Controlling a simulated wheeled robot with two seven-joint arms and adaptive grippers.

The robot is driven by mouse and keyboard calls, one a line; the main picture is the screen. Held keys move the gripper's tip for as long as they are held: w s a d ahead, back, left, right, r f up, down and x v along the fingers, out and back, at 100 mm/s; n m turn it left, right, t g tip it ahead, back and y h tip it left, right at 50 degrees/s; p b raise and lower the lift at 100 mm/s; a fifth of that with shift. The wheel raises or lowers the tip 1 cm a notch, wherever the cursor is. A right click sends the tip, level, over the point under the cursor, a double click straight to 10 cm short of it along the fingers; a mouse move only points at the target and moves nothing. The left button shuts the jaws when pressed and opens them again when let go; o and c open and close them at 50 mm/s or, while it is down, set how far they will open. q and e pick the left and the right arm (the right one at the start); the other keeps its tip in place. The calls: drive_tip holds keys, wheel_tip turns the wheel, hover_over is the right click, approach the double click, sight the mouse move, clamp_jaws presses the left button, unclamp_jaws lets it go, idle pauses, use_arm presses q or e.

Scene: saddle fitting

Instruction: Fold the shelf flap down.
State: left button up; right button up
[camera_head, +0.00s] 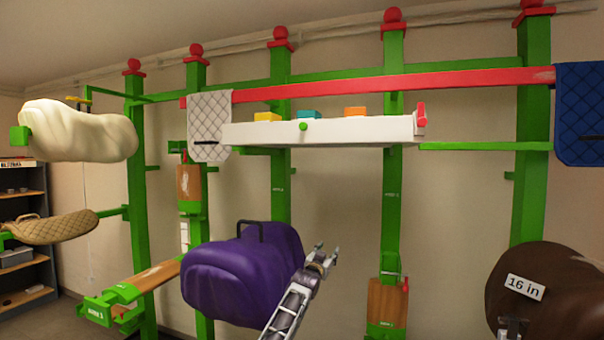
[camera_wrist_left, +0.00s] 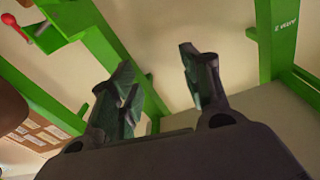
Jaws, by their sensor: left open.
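A long white shelf (camera_head: 330,132) spans the green posts, with a green knob (camera_head: 303,126) on its front and a red lever (camera_head: 421,114) at its right end. Wooden-faced panels hang upright on the posts, one at lower centre (camera_head: 387,303) and one at left (camera_head: 189,182). I cannot tell which part is the flap. My left gripper (camera_head: 326,258) is open and empty, below the shelf and in front of the purple saddle's right side. In the left wrist view its fingers (camera_wrist_left: 160,90) are apart, with green posts and a red-knobbed bracket (camera_wrist_left: 22,27) beyond.
A yellow (camera_head: 267,117), a teal (camera_head: 309,115) and an orange box (camera_head: 355,112) stand on the shelf. Purple (camera_head: 240,275), cream (camera_head: 80,130) and brown (camera_head: 550,290) saddles are around. Quilted pads, grey (camera_head: 210,115) and blue (camera_head: 580,110), hang from the red rail. A wooden arm (camera_head: 150,275) juts out at left.

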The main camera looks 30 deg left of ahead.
use_arm(q)
drive_tip(key=s+a+r+t+y, duration=0.1)
drive_tip(key=s+r, duration=0.3)
drive_tip(key=r, duration=0.7)
drive_tip(key=s+a+r+n+t, duration=0.1)
drive_tip(key=s+r+t, duration=0.15)
drive_tip(key=r, duration=0.75)
drive_tip(key=s+r+y, duration=0.1)
drive_tip(key=s+r, duration=0.3)
drive_tip(key=r, duration=0.7)
drive_tip(key=n, duration=0.2)
approach(303, 127)
drive_tip(key=shift+a+v, duration=0.45)
drive_tip(key=shift+v, duration=1.7)
drive_tip(key=shift+s+d, duration=0.15)
drive_tip(key=shift+d, duration=0.3)
drive_tip(key=shift+p+x, duration=1.85)
drive_tip(key=shift+x, duration=3)
drive_tip(key=shift+p+x, duration=0.8)
drive_tip(key=shift+x, duration=1.3)
